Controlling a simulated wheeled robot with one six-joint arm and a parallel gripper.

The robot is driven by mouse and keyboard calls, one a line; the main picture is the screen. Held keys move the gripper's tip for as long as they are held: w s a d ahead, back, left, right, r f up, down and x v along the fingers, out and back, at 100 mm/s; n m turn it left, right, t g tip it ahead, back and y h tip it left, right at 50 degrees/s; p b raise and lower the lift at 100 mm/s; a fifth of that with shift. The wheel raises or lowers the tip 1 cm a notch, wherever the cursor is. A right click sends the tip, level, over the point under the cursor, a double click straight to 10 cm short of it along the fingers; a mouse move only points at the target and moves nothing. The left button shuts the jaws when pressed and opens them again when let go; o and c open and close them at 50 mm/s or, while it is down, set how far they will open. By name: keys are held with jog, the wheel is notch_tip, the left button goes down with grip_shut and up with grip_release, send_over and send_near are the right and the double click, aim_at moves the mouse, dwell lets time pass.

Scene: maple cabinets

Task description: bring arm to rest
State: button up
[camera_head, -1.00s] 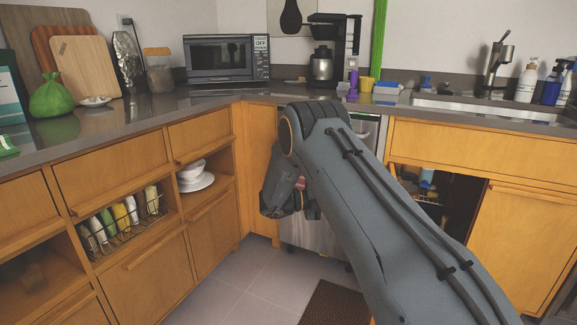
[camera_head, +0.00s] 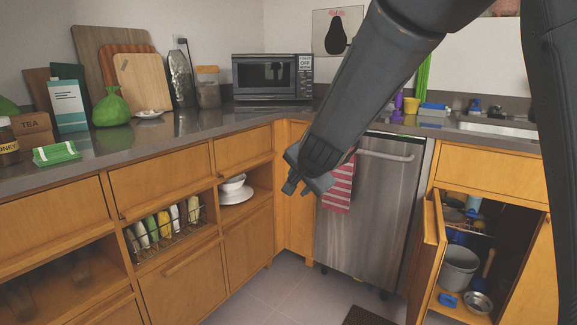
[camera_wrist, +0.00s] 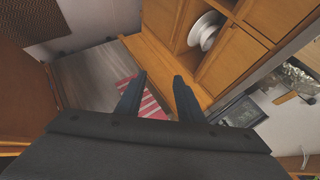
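My gripper (camera_head: 292,187) hangs at the end of my dark arm, in front of the corner between the cabinets and the dishwasher. In the wrist view my gripper (camera_wrist: 159,82) shows two dark fingers set apart with nothing between them. It is open and empty. A red and white striped towel (camera_head: 338,188) hangs on the dishwasher door just right of and behind the gripper. The towel also shows in the wrist view (camera_wrist: 150,105), beyond the fingers. Whether the gripper touches anything is not clear, but it appears apart from the cabinets.
The dishwasher (camera_head: 370,210) is closed. At right a cabinet door (camera_head: 430,255) stands open, with a pot (camera_head: 459,268) inside. The counter (camera_head: 190,125) at left carries a microwave (camera_head: 272,77), cutting boards and a green bag. The floor (camera_head: 270,290) in front is clear apart from a dark mat.

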jog(key=s+a+f+n+g+y, duration=0.15)
jog(key=s+n+g, duration=0.4)
jog(key=s, duration=1.25)
jog(key=s+d+f+n+g+h, duration=0.1)
jog(key=s+d+f+n+g, duration=0.2)
jog(key=s, duration=0.8)
jog(key=s+d+n+g+h, duration=0.15)
jog(key=s+d+n, duration=0.3)
jog(key=s, duration=0.65)
jog(key=d+r+m+h+p, duration=0.1)
jog(key=d+r+m+p, duration=0.3)
jog(key=d+r+p, duration=0.6)
jog(key=shift+w+d+r+p, duration=0.2)
jog(key=shift+w+r+p, duration=0.35)
jog(key=shift+p, duration=4.35)
jog(key=shift+a, duration=0.1)
